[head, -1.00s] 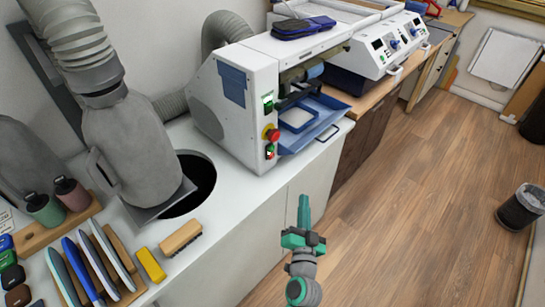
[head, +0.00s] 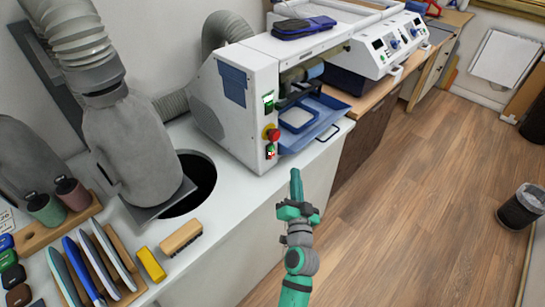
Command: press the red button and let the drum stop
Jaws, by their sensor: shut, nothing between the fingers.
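The white grinding machine (head: 247,115) stands on the white counter, with its control side facing me. A round red button (head: 273,135) on a yellow base sits on its front panel. A green switch (head: 268,104) is above it, and a smaller switch with red and green parts (head: 270,152) is below it. The drum (head: 308,71) shows partly inside the opening, above the blue tray; I cannot tell whether it turns. My gripper (head: 296,174) is shut and empty, pointing up toward the machine. It is in front of the counter edge, below and right of the red button, apart from it.
A blue tray (head: 322,126) juts from the machine to the right of the button. A grey dust bag (head: 131,146) hangs over a round hole at left. Brushes, a yellow block (head: 151,265) and insoles lie on the near counter.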

